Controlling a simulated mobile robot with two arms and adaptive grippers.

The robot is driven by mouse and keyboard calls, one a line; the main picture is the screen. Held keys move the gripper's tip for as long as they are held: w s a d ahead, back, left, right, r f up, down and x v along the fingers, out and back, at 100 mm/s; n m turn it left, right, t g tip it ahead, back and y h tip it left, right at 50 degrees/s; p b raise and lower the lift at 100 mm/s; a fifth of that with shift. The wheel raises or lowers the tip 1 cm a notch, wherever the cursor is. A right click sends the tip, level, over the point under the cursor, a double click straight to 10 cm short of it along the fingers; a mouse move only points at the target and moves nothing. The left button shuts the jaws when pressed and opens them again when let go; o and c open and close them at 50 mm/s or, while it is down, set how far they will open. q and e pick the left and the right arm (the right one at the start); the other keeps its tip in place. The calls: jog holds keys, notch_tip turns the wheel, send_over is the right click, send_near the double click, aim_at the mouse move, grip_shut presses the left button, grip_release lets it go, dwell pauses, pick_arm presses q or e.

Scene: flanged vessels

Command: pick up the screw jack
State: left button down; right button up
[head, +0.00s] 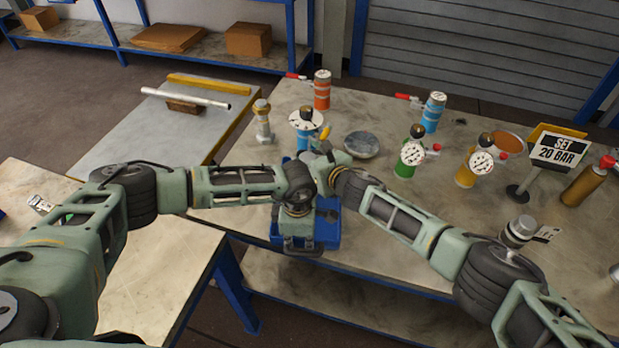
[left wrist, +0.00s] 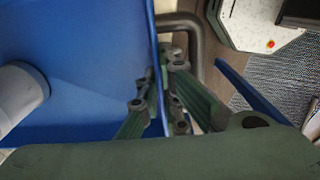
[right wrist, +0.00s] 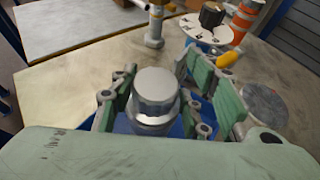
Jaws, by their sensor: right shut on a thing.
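My right gripper (right wrist: 160,95) is shut on a silver cylindrical metal piece with a faceted top (right wrist: 156,88), over the blue tray. It may be the screw jack, but its lower part is hidden. In the head view, my right gripper (head: 322,165) covers it. A pale metal post with a wide foot and bolt-like top (head: 263,122), also jack-like, stands upright on the bench. My left gripper (head: 298,243) is low at the near side of the blue tray (head: 328,232). In the left wrist view, its fingers (left wrist: 168,100) lie beside the tray wall and a dark bent handle (left wrist: 185,22); their grip is unclear.
A "SET 20 BAR" sign (head: 558,150) is at the right. A metal bar (head: 186,97) lies on the left table.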

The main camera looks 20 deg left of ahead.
pick_arm(q)
jog(key=shift+w, duration=0.1)
pick_arm(e)
jog(key=shift+s+a, duration=0.1)
grip_shut()
jog(key=shift+r, duration=0.35)
notch_tip(320, 180, up, 10)
jog(key=shift+f, duration=0.25)
